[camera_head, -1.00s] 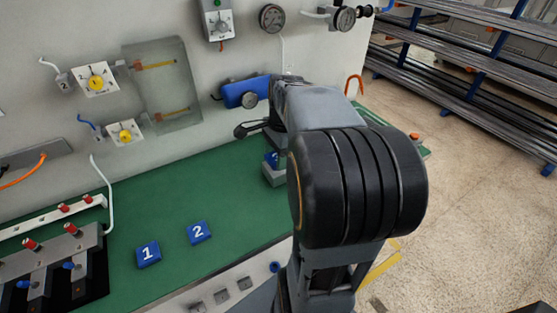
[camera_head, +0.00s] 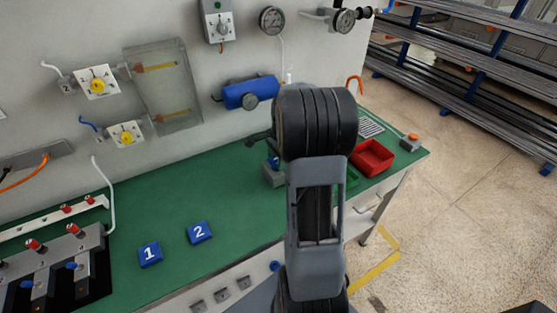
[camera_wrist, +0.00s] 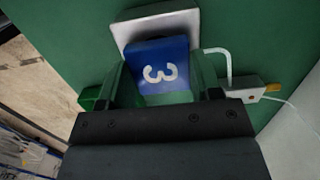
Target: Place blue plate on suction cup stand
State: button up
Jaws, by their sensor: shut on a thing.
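In the wrist view, my gripper (camera_wrist: 160,84) is shut on a blue plate marked 3 (camera_wrist: 158,70), with a finger on either side of it. A pale grey block (camera_wrist: 182,22), likely the stand, lies just beyond the plate; I cannot tell whether they touch. In the head view, a grey block (camera_head: 274,178) stands on the green bench with a small blue patch (camera_head: 273,161) at its top, partly hidden by my arm. My gripper is mostly hidden there. Blue plate 1 (camera_head: 149,253) and blue plate 2 (camera_head: 199,232) lie flat on the bench.
A red bin (camera_head: 373,157) stands at the bench's right end, with a green tray (camera_head: 352,177) partly behind my arm. A blue cylinder (camera_head: 250,92) with a gauge is on the wall. The green bench (camera_head: 180,190) is clear behind the plates.

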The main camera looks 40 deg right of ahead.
jog(key=shift+f, duration=0.4)
jog(key=shift+f, duration=0.1)
jog(key=o, duration=0.9)
notch_tip(320, 180, up, 11)
jog(key=d, duration=0.1)
jog(key=s+a+r+n+t+h, duration=0.1)
jog(key=s+a+n, duration=0.1)
jog(key=a+n, duration=0.35)
jog(key=s+a+r+n, duration=0.2)
jog(key=a+n, duration=0.2)
jog(key=a, duration=0.3)
jog(key=s+a+f+n+t, duration=0.1)
jog(key=s+a+n, duration=0.1)
jog(key=a+n, duration=0.1)
jog(key=s+a+f+n, duration=0.1)
jog(key=s+a+n, duration=0.2)
jog(key=n, duration=0.1)
jog(key=s+a+f+n+t, duration=0.1)
jog(key=s+a+n, duration=0.2)
jog(key=shift+s+a+f+t, duration=0.2)
jog(key=shift+f+t, duration=0.1)
jog(key=shift+f, duration=0.05)
